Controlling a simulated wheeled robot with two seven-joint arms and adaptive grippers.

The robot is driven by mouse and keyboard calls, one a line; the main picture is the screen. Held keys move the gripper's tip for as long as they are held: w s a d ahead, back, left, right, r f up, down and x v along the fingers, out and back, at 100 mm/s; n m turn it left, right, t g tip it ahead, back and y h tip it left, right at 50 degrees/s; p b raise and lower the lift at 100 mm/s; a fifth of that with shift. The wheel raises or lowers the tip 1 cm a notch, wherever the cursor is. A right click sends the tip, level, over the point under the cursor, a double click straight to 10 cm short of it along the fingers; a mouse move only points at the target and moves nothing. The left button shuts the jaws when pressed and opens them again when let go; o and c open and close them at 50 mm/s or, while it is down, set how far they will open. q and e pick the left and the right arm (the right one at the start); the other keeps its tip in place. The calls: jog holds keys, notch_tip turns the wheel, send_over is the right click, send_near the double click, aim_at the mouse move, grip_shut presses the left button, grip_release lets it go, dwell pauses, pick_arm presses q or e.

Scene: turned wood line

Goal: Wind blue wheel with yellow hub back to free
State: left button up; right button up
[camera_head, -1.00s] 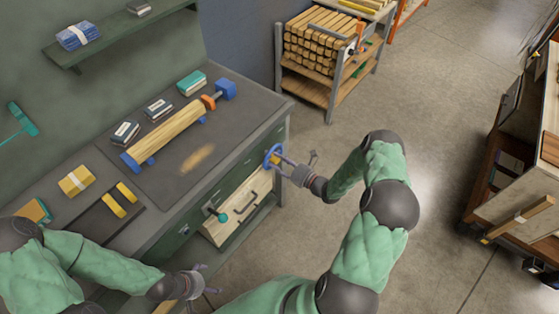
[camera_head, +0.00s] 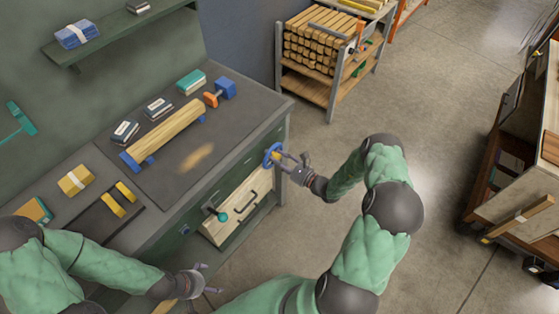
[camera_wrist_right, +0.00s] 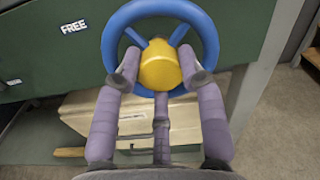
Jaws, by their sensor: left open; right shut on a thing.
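The blue wheel (camera_head: 271,154) with its yellow hub (camera_wrist_right: 161,66) is on the front of the green bench near its right end. My right gripper (camera_head: 285,158) is shut on the wheel's hub, with fingers on both sides of it in the wrist view. A "FREE" label (camera_wrist_right: 74,27) is on the green panel left of the wheel. On the bench top, a turned wood piece (camera_head: 165,132) lies between blue supports. The orange tip (camera_head: 211,99) by the blue end block (camera_head: 226,87) stands apart from the wood's end. My left gripper (camera_head: 204,281) is open and empty, low in front of the bench.
Small boxes (camera_head: 158,107) lie behind the wood.

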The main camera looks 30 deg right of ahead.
jog(key=n, duration=0.5)
jog(key=shift+w+d+r+b, duration=0.1)
jog(key=shift+r+b, duration=0.1)
jog(key=shift+b, duration=0.15)
jog(key=shift+n, duration=1.8)
jog(key=shift+b, duration=0.3)
jog(key=o, duration=0.9)
jog(key=shift+a+f, duration=0.1)
jog(key=shift+a, duration=0.1)
jog(key=shift+s+d, duration=0.1)
jog(key=shift+s, duration=0.1)
jog(key=v, duration=1.1)
jog(key=shift+s+d+f, duration=0.1)
jog(key=shift+s+d, duration=0.05)
jog(key=shift+s, duration=0.2)
